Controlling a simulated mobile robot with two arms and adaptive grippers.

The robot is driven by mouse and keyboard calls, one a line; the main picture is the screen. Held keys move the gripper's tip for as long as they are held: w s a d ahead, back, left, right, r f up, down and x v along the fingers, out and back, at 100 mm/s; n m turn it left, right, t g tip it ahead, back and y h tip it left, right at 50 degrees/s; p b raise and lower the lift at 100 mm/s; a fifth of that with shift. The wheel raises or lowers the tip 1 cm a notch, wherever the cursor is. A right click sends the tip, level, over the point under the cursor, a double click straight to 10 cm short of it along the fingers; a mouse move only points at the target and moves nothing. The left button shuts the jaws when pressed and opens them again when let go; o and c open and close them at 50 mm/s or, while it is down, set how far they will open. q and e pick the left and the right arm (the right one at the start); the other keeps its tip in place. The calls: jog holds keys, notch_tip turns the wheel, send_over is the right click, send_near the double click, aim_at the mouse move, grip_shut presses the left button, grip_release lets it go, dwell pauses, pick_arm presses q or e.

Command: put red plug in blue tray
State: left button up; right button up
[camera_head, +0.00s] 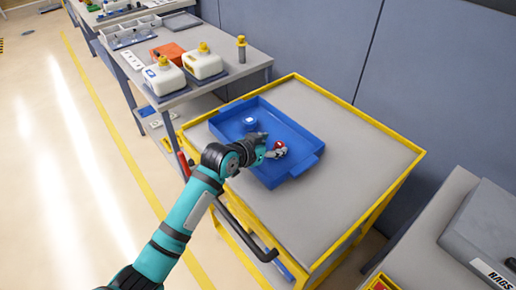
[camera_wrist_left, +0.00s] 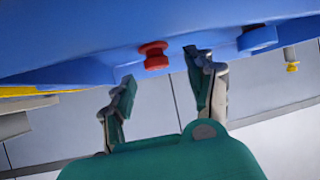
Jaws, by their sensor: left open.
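The blue tray (camera_head: 297,127) lies on the grey top of a yellow-framed cart. My left gripper (camera_head: 276,152) is over the tray's near part. The red plug (camera_head: 279,145) shows at its fingertips, partly covered by them. In the left wrist view, the red plug (camera_wrist_left: 153,56) stands out against the blue tray (camera_wrist_left: 80,60), just past my open left gripper (camera_wrist_left: 160,75). The fingers are spread apart and do not grip the plug. Whether the plug touches the tray floor is hard to tell. My right gripper is not in view.
A small blue item with a pale top (camera_head: 250,124) sits in the tray; the cart top (camera_head: 360,150) is otherwise clear. White jugs with yellow caps (camera_head: 203,64) stand on the left bench. A grey RAGS box (camera_head: 485,235) is at the right.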

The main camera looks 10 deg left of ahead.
pick_arm(q)
jog(key=v, duration=0.9)
